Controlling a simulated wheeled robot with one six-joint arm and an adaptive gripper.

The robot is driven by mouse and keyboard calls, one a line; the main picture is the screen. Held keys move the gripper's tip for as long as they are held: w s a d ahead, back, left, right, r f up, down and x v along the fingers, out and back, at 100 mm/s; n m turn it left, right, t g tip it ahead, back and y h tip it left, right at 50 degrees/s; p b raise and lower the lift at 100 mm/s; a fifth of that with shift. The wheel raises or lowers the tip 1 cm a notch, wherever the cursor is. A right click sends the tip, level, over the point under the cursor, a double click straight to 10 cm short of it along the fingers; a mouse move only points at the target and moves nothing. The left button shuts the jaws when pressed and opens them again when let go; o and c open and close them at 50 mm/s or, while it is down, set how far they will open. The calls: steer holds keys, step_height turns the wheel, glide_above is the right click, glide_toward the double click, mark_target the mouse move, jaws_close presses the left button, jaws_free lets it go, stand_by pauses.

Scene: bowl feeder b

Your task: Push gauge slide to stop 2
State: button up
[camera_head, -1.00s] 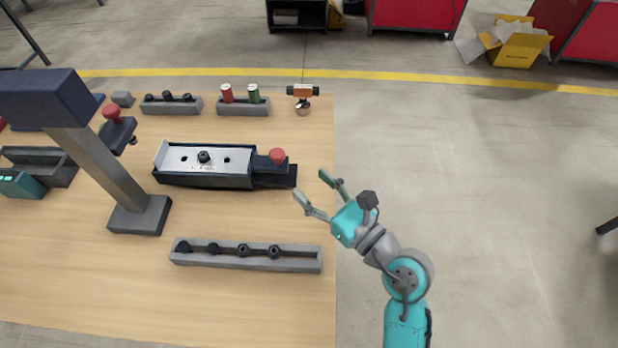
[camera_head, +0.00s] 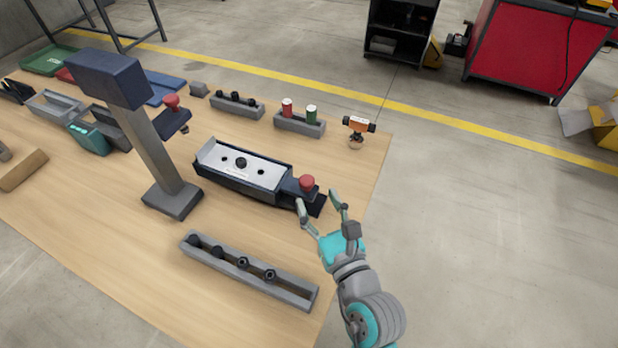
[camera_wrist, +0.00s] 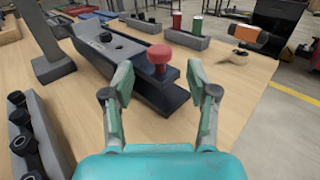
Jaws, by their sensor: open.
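The gauge (camera_head: 222,178) is a dark base with a silver top plate that has dark holes and a black knob in the middle. Its slide (camera_head: 312,200), a dark block with a red knob (camera_head: 306,182), sticks out at the right end. In the wrist view the red knob (camera_wrist: 160,55) stands upright between and beyond my fingertips. My gripper (camera_head: 318,205) is open and empty, close to the slide's outer end. It also shows in the wrist view (camera_wrist: 160,82), with one finger on each side of the slide. I cannot tell if a finger touches it.
A grey rail with several black knobs (camera_head: 245,272) lies at the front. A post with a dark blue head (camera_head: 165,175) stands left of the gauge. Holders with red and green cylinders (camera_head: 300,122) and an orange-and-black device (camera_head: 358,126) are behind. The table's right edge is close.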

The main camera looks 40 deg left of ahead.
mark_target(309, 186)
steer(key=x, duration=0.6)
steer(key=shift+w+a, duration=0.1)
steer(key=shift+a, duration=0.2)
jaws_close()
